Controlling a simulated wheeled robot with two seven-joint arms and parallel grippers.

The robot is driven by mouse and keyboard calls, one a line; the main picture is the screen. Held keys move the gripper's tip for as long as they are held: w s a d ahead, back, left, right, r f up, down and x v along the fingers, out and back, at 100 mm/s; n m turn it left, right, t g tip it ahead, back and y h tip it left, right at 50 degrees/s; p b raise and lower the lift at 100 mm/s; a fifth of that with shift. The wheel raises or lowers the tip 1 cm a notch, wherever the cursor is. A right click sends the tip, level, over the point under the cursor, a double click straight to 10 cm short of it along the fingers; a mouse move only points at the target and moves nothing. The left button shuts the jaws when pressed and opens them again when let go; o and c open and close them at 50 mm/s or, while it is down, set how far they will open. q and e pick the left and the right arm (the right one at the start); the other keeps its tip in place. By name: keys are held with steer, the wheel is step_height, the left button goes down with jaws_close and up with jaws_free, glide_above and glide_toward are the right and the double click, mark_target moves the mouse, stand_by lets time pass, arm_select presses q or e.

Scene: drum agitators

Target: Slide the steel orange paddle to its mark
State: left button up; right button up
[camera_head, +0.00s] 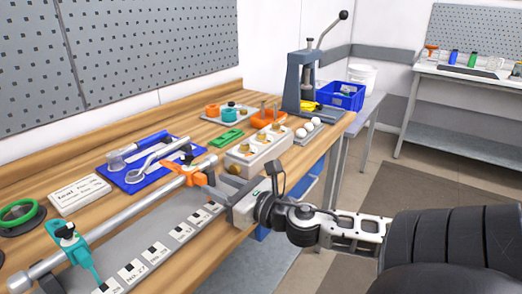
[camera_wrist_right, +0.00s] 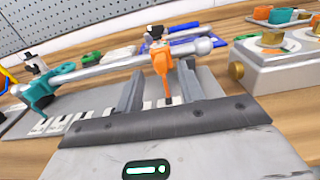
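The orange paddle (camera_head: 190,173) hangs on a steel shaft (camera_head: 137,212) above a grey plate with a row of labelled marks (camera_head: 158,248). A teal paddle (camera_head: 73,247) sits near the shaft's near-left end. My right gripper (camera_head: 222,188) is at the right end of the plate, beside the orange paddle. In the right wrist view, the orange paddle (camera_wrist_right: 162,60) shows between the two spread fingers of my right gripper (camera_wrist_right: 161,80), with visible gaps on both sides. The gripper partly hides the marks at that end. My left gripper is not in view.
A beige block with brass knobs (camera_head: 258,152) stands close to the right of my right gripper. A blue tray with tools (camera_head: 140,178) and a white label card (camera_head: 79,195) lie behind the shaft. A lever press (camera_head: 303,80) and a blue crate (camera_head: 342,95) are farther back.

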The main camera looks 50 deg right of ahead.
steer(key=s+b, duration=0.2)
steer(key=s, duration=0.9)
steer(key=shift+d, duration=0.45)
